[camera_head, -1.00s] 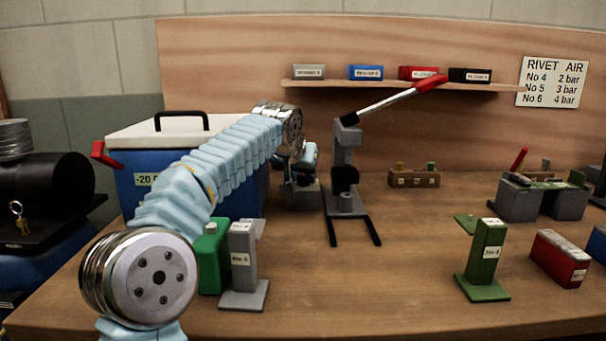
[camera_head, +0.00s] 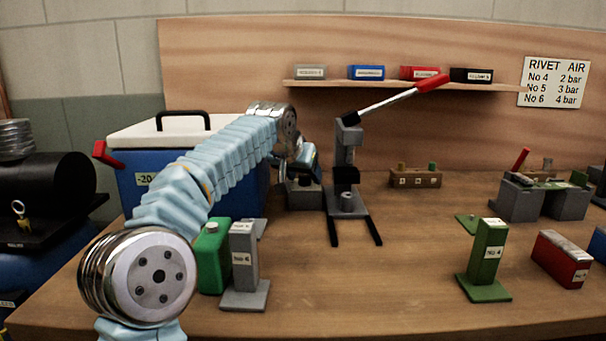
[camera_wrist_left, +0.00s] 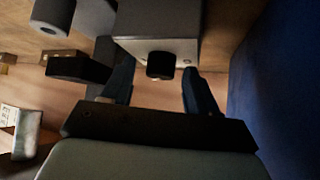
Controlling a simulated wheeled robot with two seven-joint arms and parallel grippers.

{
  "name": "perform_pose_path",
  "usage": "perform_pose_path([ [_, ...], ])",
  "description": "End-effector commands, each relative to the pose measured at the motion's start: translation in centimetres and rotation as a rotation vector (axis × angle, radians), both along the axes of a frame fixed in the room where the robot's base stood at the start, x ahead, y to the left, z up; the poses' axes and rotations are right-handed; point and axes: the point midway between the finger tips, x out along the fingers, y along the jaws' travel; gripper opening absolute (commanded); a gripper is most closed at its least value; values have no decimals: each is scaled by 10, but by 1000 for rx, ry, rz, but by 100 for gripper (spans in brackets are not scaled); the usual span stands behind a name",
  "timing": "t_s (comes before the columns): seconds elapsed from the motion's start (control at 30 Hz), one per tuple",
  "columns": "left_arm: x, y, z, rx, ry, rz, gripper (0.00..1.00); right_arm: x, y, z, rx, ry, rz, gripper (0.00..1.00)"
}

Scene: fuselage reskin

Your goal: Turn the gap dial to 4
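My left arm reaches over the bench, and my left gripper (camera_head: 306,168) is at the small grey box (camera_head: 304,197) left of the lever press, mostly hidden by its own wrist. In the left wrist view, my left gripper (camera_wrist_left: 156,73) is open. Its two dark fingers stand on either side of a short black knob (camera_wrist_left: 160,66) on the face of a grey box (camera_wrist_left: 158,22), which looks like the gap dial. Gaps show between the knob and both fingers. No dial numbers can be read. My right gripper is not in view.
The lever press (camera_head: 346,165) with its red-tipped handle stands just right of the box. A blue cooler (camera_head: 135,190) is close on the left. A green can (camera_head: 212,258) and grey stand (camera_head: 244,270) sit in front. The middle of the bench is clear.

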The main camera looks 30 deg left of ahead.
Motion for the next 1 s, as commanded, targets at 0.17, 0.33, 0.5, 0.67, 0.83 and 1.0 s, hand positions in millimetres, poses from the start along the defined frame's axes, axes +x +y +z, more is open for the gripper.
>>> perform_pose_path([
  [0.17,0,0,1,0,-1,0,59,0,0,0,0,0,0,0],
  [0.33,1,0,17,1,-3,-1,59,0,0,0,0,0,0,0],
  [0.5,-13,-9,51,-1,-6,-3,59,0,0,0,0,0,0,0],
  [0.67,-38,-25,86,-1,-6,-4,59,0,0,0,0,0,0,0],
  [0.83,-74,-47,107,1,-4,-4,59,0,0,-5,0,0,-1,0],
  [1.0,-102,-63,121,0,-2,-2,59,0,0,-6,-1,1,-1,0],
])
